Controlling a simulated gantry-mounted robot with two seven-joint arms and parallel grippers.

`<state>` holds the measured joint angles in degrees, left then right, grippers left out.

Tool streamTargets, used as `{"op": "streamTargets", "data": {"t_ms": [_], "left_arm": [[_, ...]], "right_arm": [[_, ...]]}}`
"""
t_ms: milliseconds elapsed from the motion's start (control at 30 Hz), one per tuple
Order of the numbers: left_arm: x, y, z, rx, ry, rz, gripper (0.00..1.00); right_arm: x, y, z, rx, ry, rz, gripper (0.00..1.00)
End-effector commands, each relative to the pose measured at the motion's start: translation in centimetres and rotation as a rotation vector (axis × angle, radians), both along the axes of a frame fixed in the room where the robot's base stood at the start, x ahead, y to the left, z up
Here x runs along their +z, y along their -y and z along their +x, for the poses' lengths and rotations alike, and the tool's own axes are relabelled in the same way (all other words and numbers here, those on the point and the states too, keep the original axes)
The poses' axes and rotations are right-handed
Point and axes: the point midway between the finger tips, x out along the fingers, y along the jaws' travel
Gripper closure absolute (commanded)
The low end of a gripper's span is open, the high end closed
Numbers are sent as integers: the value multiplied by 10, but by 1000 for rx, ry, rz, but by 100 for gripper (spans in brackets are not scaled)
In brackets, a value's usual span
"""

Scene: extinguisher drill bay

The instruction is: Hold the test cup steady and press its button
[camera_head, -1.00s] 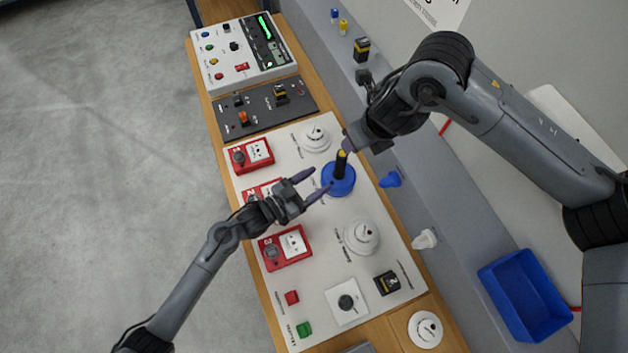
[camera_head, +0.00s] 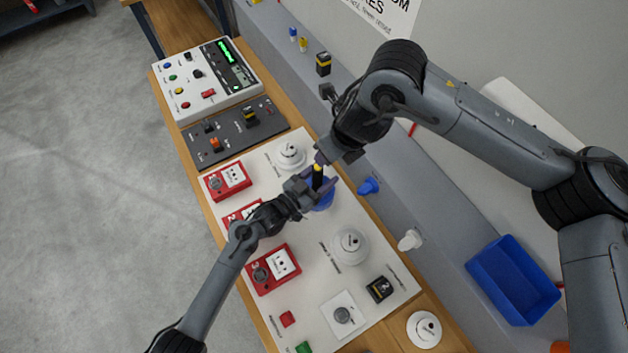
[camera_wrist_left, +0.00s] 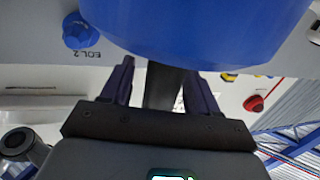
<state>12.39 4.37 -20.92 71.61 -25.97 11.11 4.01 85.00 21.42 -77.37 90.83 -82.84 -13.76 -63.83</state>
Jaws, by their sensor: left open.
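The test cup (camera_head: 325,201) is a blue round cup with a black, yellow-marked stem (camera_head: 317,174), standing on the white panel. In the left wrist view the blue cup (camera_wrist_left: 205,30) fills the top, with its dark stem (camera_wrist_left: 162,88) between my fingers. My left gripper (camera_head: 317,184) is open around the stem; I cannot tell whether a finger touches it. It also shows in the left wrist view (camera_wrist_left: 160,75). My right gripper (camera_head: 320,158) is at the stem's upper end and hides its top, so the button is not visible. Its jaw opening is unclear.
White detectors (camera_head: 349,246) and red call points (camera_head: 271,269) stand on the panel (camera_head: 310,290) around the cup. A blue bin (camera_head: 512,280) sits at right. A blue knob-like piece (camera_head: 368,186) is on the grey ledge.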

Motion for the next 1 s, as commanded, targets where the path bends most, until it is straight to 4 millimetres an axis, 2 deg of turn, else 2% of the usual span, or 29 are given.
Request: {"op": "streamTargets", "data": {"t_ms": [367, 700, 767, 800, 1000], "left_arm": [[0, 3, 3, 0, 1, 1, 40], [0, 3, 3, 0, 1, 1, 90], [0, 3, 3, 0, 1, 1, 100], [0, 3, 3, 0, 1, 1, 100], [0, 3, 3, 0, 1, 1, 100]], "right_arm": [[0, 0, 0, 0, 0, 0, 57], [0, 0, 0, 0, 0, 0, 57], [0, 0, 0, 0, 0, 0, 57], [0, 0, 0, 0, 0, 0, 57], [0, 0, 0, 0, 0, 0, 88]]}}
